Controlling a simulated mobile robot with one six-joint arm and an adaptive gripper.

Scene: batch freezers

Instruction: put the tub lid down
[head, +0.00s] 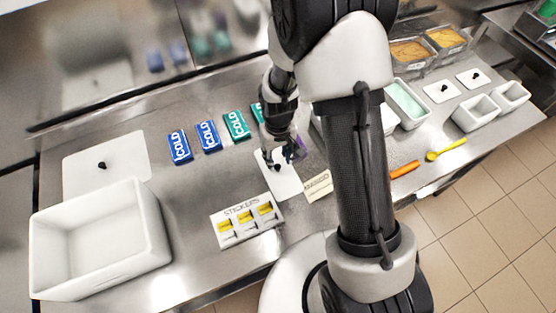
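A white tub lid (284,187) is at the middle of the steel counter, directly below my gripper (281,157). The lid looks flat on the counter or very close to it; I cannot tell which. My gripper points down at the lid's far half, and its dark fingers hide the spot where a knob would be. The fingers are small and dark here, so I cannot tell whether they are open or shut on the lid. A small purple thing (300,147) shows just right of the fingers, partly hidden.
A STICKERS card (246,220) and a MANGO label (318,187) lie in front. A large white bin (150,240) and its lid (128,160) are left. Tubs, small lids (441,91) and an orange tool (404,170) are right.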

